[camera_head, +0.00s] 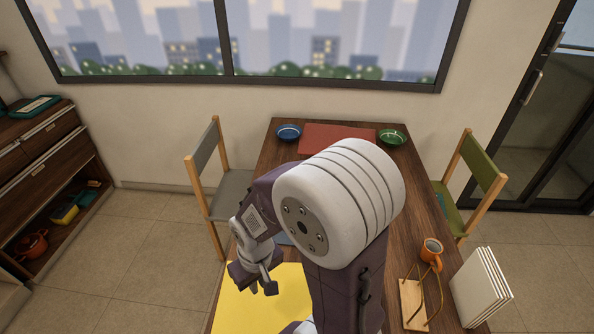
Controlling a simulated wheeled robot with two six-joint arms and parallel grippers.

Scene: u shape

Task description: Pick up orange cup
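An orange cup (431,248) stands near the right edge of the wooden table, just behind a small wooden stand with a wire loop. The loop partly overlaps the cup's lower part. My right gripper (256,282) is over the yellow mat, well to the left of the cup and apart from it. Its two dark fingers look spread, with nothing seen between them. My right arm's large white joint fills the middle of the view and hides much of the table. My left gripper is not in view.
The wooden stand (413,305) and upright white boards (482,288) are near the cup. A yellow mat (280,300) lies at the front left. A red mat (335,137), blue bowl (289,131) and green bowl (391,137) are at the back. Chairs flank the table.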

